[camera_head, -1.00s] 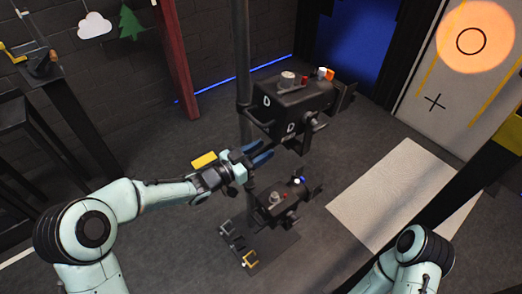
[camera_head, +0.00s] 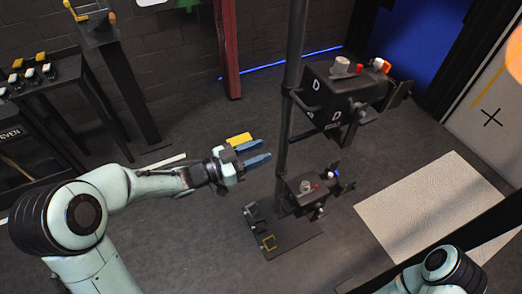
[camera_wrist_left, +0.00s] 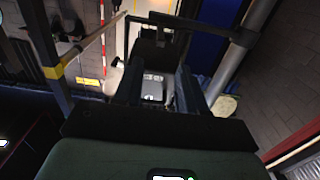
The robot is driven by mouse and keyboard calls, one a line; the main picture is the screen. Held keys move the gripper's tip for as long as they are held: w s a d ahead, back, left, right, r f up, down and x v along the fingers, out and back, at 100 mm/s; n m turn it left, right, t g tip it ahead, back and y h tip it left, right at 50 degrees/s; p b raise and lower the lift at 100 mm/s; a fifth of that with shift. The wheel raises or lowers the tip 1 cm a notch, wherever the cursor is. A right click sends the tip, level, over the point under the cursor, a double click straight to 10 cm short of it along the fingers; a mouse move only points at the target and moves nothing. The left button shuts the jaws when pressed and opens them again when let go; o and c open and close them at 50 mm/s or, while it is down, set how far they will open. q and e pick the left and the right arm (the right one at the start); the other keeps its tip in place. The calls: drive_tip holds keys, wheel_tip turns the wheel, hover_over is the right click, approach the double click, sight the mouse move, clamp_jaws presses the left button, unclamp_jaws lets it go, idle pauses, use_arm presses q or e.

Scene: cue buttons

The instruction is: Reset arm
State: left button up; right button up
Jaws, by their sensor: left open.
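My left gripper (camera_head: 257,153) is open in the head view, its blue fingers apart with nothing seen between them. It is in the air to the left of the dark pole (camera_head: 289,110). In the left wrist view its two dark fingers (camera_wrist_left: 158,88) stand apart, with part of the scene showing between them. An upper black box (camera_head: 340,92) marked D, with grey, red and orange knobs, is on the pole to the gripper's right. A lower black box (camera_head: 308,190) with small knobs is below it. My right arm shows only at the bottom right; its gripper is out of view.
A dark stand (camera_head: 275,236) with a yellow bracket is at the pole's foot. A dark table (camera_head: 75,88) with several yellow and white buttons is at the left. A pale mat (camera_head: 435,205) lies on the right floor. A red post (camera_head: 228,50) stands behind.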

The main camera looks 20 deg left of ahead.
use_arm(q)
drive_tip(key=s+f+n+g+y, duration=0.1)
drive_tip(key=s+f+n+y, duration=0.15)
drive_tip(key=f, duration=0.75)
drive_tip(key=s+f+n+g+y+p, duration=0.1)
drive_tip(key=f+n+g+y, duration=0.2)
drive_tip(key=f, duration=0.6)
drive_tip(key=s+f+n+y, duration=0.2)
drive_tip(key=f+n, duration=0.3)
drive_tip(key=f, duration=0.5)
drive_tip(key=s+d+f+n+g+y, duration=0.1)
drive_tip(key=s+f+g, duration=0.3)
drive_tip(key=s, duration=0.7)
drive_tip(key=s+d+f+n+g+y, duration=0.1)
drive_tip(key=s+d+f+g, duration=0.1)
drive_tip(key=s+f+g, duration=0.3)
drive_tip(key=s+f, duration=0.3)
drive_tip(key=s, duration=0.4)
drive_tip(key=shift+s+f+n+g+p, duration=0.15)
drive_tip(key=shift+n+g+p, duration=0.15)
drive_tip(key=shift+n+p, duration=0.05)
use_arm(e)
drive_tip(key=shift+w+r, duration=0.25)
drive_tip(key=shift+r, duration=0.3)
drive_tip(key=shift+w+r, duration=0.25)
drive_tip(key=shift+r, duration=0.25)
use_arm(q)
drive_tip(key=shift+d, duration=0.1)
